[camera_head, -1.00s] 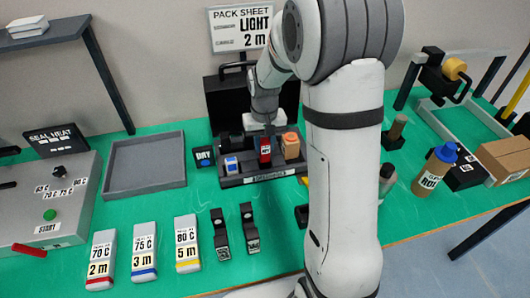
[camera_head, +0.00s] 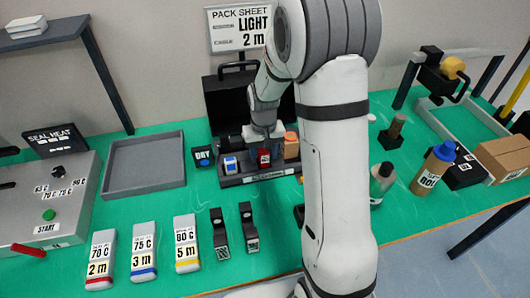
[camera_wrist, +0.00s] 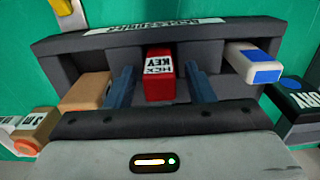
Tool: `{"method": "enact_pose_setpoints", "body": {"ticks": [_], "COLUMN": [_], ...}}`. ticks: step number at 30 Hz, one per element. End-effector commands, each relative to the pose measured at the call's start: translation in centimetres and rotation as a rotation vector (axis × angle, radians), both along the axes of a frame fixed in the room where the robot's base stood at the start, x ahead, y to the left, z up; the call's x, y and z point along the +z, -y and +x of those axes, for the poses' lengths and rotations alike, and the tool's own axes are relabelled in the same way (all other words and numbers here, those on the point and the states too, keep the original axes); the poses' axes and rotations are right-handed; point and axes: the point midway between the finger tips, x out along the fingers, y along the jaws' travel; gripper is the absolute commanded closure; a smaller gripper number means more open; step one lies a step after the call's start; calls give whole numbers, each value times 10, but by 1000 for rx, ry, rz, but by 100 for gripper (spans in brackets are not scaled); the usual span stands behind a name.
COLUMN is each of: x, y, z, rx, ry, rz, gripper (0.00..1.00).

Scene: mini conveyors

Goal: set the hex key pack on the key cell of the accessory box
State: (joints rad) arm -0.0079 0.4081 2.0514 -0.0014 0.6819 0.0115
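The hex key pack (camera_head: 264,158) is a small red block with a white label, in the middle cell of the dark accessory box (camera_head: 268,177). In the wrist view the pack (camera_wrist: 160,86) appears upright between the cell dividers. My gripper (camera_wrist: 161,95) is open around it, with one blue finger on each side and visible gaps between fingers and pack. In the head view my gripper (camera_head: 264,134) is right above the box, its fingertips largely hidden.
A white-and-blue item (camera_head: 230,165) and a tan block (camera_head: 291,146) occupy the side cells. A DRY packet (camera_head: 204,157) stands left of the box. An open black case (camera_head: 232,100) is behind. An empty grey tray (camera_head: 144,160) is further left.

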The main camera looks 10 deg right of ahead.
Motion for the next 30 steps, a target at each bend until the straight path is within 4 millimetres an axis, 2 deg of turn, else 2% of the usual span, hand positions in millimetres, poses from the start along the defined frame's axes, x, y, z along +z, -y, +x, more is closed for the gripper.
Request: {"method": "enact_pose_setpoints", "body": {"ticks": [6,10,14,24,30], "x": [1,9,31,101,121], "y": [0,-1,-1,-1,-1], "z": [0,1,1,1,-1], "rx": [1,1,1,2,2], "ry": [0,3,5,3,2], "rz": [0,0,0,0,0], "gripper": [51,51,51,51,51]}}
